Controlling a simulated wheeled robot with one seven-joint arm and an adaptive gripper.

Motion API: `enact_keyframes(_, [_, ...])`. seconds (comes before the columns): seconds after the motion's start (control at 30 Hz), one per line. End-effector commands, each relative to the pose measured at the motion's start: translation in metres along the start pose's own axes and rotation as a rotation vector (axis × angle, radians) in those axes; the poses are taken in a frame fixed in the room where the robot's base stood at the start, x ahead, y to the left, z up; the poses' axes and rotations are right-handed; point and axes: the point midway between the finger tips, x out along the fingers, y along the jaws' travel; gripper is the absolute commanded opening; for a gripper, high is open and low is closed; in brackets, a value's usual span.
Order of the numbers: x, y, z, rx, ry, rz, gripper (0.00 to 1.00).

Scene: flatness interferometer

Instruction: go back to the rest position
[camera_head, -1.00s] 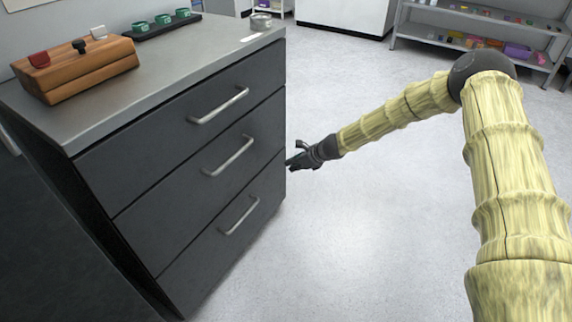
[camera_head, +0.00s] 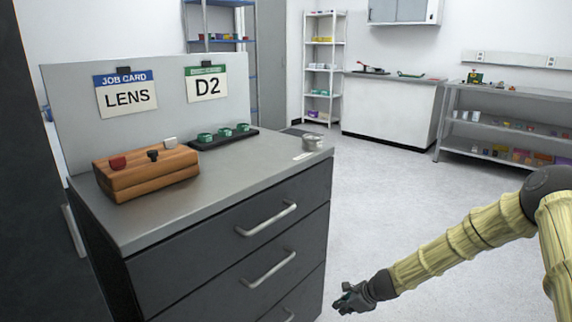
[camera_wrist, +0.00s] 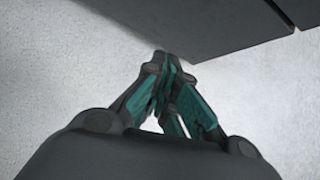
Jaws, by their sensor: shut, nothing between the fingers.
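My gripper (camera_head: 347,299) is at the bottom of the head view, low beside the right side of the dark drawer cabinet (camera_head: 228,238). In the wrist view my gripper (camera_wrist: 166,75) shows its teal-lined fingers drawn together at the tips, with nothing between them. The cabinet's dark face (camera_wrist: 215,30) lies beyond the fingertips in the wrist view, and pale floor shows around it. I cannot tell the exact gap between the fingertips and the cabinet.
The cabinet top holds a wooden block (camera_head: 147,174), a black tray (camera_head: 222,139) with green rings and a small metal dish (camera_head: 313,142). Cards reading LENS (camera_head: 126,95) and D2 (camera_head: 207,85) hang behind. Drawer handles (camera_head: 267,219) protrude. Open floor (camera_head: 400,200) lies to the right.

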Motion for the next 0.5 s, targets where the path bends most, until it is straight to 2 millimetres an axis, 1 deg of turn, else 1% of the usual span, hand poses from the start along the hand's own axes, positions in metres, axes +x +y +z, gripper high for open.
enact_keyframes(0.03, [0.01, 0.029, -0.015, -0.076, 0.049, 0.03, 0.0])
enact_keyframes(0.07, [0.014, 0.044, -0.023, -0.124, 0.076, 0.045, 0.0])
enact_keyframes(0.1, [0.018, 0.063, -0.035, -0.189, 0.111, 0.065, 0.0])
enact_keyframes(0.17, [0.023, 0.092, -0.053, -0.293, 0.162, 0.097, 0.0])
enact_keyframes(0.2, [0.026, 0.112, -0.066, -0.364, 0.195, 0.121, 0.0])
enact_keyframes(0.23, [0.027, 0.127, -0.076, -0.42, 0.217, 0.14, 0.0])
enact_keyframes(0.27, [0.027, 0.141, -0.086, -0.475, 0.239, 0.158, 0.0])
enact_keyframes(0.3, [0.026, 0.16, -0.099, -0.553, 0.268, 0.185, 0.0])
enact_keyframes(0.37, [0.024, 0.189, -0.118, -0.674, 0.305, 0.227, 0.0])
enact_keyframes(0.4, [0.021, 0.208, -0.131, -0.757, 0.327, 0.257, 0.0])
enact_keyframes(0.47, [0.014, 0.237, -0.15, -0.888, 0.356, 0.303, 0.0])
enact_keyframes(0.5, [0.008, 0.255, -0.163, -0.977, 0.37, 0.336, 0.0])
